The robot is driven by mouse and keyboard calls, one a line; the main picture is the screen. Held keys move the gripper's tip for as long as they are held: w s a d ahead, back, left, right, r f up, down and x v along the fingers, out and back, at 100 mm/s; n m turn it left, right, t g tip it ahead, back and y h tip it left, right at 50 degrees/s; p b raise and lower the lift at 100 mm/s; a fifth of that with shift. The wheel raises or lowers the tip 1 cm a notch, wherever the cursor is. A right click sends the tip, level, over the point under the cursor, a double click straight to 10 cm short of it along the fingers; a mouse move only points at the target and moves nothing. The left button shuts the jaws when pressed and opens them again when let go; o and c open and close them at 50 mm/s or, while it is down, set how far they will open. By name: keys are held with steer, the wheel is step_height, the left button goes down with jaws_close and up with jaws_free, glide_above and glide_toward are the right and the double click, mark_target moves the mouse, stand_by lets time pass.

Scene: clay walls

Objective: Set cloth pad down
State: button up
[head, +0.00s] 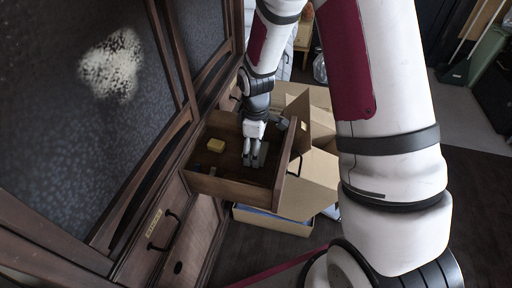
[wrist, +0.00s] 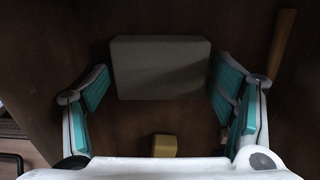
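A grey, flat-sided block, which looks like the cloth pad (wrist: 160,68), lies on the dark drawer floor in the wrist view. My gripper (wrist: 161,85) has its teal-padded fingers spread on either side of it, with narrow gaps left and right. In the head view my gripper (head: 255,160) reaches down into the open wooden drawer (head: 232,186). The pad cannot be made out clearly there, being among or behind the fingers.
A wooden strip (wrist: 281,45) is at right. An open cardboard box (head: 318,182) stands beside the drawer.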

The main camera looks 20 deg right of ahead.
steer(key=s+r+m+p, duration=0.1)
steer(key=s+r+p, duration=0.1)
steer(key=r, duration=0.8)
steer(key=s+r+m+p, duration=0.1)
steer(key=s+r+p, duration=0.15)
steer(key=r, duration=0.75)
steer(key=s+r+m, duration=0.3)
steer(key=s, duration=0.6)
steer(key=s+r+m, duration=0.3)
steer(key=s+r, duration=0.1)
steer(key=s, duration=0.5)
steer(key=s+r+m, duration=0.3)
steer(key=s+r, duration=0.1)
steer(key=s, duration=0.6)
steer(key=shift+r+t+b, duration=0.2)
steer(key=shift+t+b, duration=0.1)
steer(key=shift+b, duration=0.05)
